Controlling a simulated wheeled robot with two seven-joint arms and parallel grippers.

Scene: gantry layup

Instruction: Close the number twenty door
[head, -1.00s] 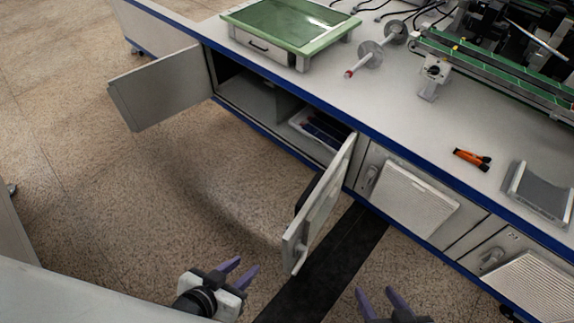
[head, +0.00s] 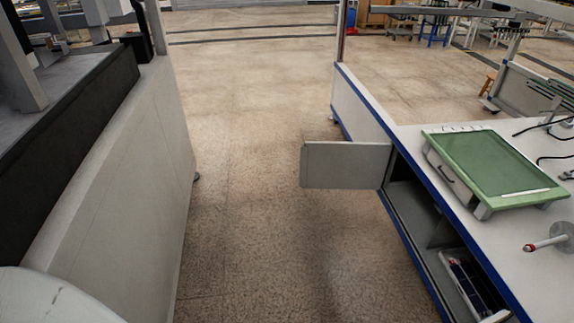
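One cabinet door (head: 345,165) of the workbench stands open, swung out into the aisle on the far side of the opening. No number can be read on it. The open cabinet (head: 410,215) behind it is dark inside, and a white bin (head: 468,285) with dark items sits in its near part. A sliver of pale panel (head: 497,316) shows at the bottom edge; it may be the top of the second open door. Neither of my grippers is in view.
The bench top (head: 440,143) carries a green-topped box (head: 495,165) and a spindle with a red tip (head: 550,240). A long grey-white unit (head: 120,190) borders the left. The speckled floor aisle (head: 250,180) between is clear.

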